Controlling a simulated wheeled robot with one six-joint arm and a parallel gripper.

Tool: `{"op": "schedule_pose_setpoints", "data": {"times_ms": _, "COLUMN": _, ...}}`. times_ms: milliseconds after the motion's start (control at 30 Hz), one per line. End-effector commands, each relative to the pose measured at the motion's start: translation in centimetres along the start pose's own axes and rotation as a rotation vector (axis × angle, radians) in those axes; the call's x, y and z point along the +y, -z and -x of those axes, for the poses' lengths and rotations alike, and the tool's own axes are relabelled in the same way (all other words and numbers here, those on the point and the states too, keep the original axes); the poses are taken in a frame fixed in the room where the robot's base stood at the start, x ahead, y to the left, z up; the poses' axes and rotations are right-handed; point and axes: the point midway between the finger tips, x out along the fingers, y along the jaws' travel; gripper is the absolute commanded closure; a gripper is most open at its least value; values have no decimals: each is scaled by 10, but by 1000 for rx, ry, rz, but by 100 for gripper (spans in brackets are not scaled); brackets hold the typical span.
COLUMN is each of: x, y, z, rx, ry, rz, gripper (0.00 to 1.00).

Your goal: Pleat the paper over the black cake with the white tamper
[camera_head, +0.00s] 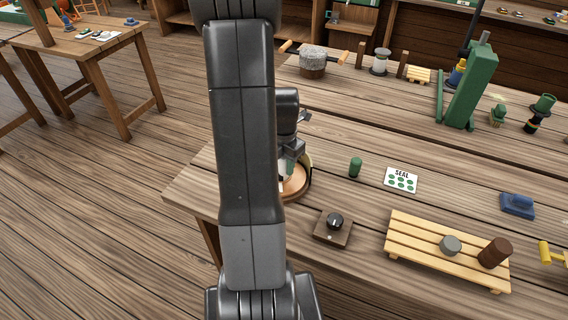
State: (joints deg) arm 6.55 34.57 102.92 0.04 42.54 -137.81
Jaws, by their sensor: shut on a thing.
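My gripper (293,153) is at the table's left end, just above a round orange-brown wooden stand (296,192). My own arm hides much of the gripper and the left part of the stand. The gripper is shut on a pale thing with a greenish side, the white tamper (287,167) as far as I can tell, held low over the stand. A dark curved band with a light edge rises at the stand's right side. The black cake and the paper cannot be made out clearly behind my arm.
A green cylinder (355,167), a SEAL card (401,180) and a knob box (333,228) stand right of the stand. A slatted rack (425,262) bears a grey and a brown cylinder. A blue block tool (517,205) and a green press (470,88) are farther right.

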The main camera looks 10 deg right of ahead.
Motion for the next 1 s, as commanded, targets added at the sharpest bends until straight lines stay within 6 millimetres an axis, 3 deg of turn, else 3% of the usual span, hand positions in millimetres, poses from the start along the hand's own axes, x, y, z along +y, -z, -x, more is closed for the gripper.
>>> {"op": "schedule_pose_setpoints", "data": {"times_ms": 167, "x": 0, "y": 0, "z": 6, "rx": -1, "ry": 0, "rz": 0, "gripper": 95}}
{"op": "schedule_pose_setpoints", "data": {"times_ms": 700, "x": 0, "y": 0, "z": 48, "rx": -1, "ry": -1, "rz": 0, "gripper": 95}}
{"op": "schedule_pose_setpoints", "data": {"times_ms": 1000, "x": 0, "y": 0, "z": 50, "rx": 0, "ry": 0, "rz": 0, "gripper": 95}}
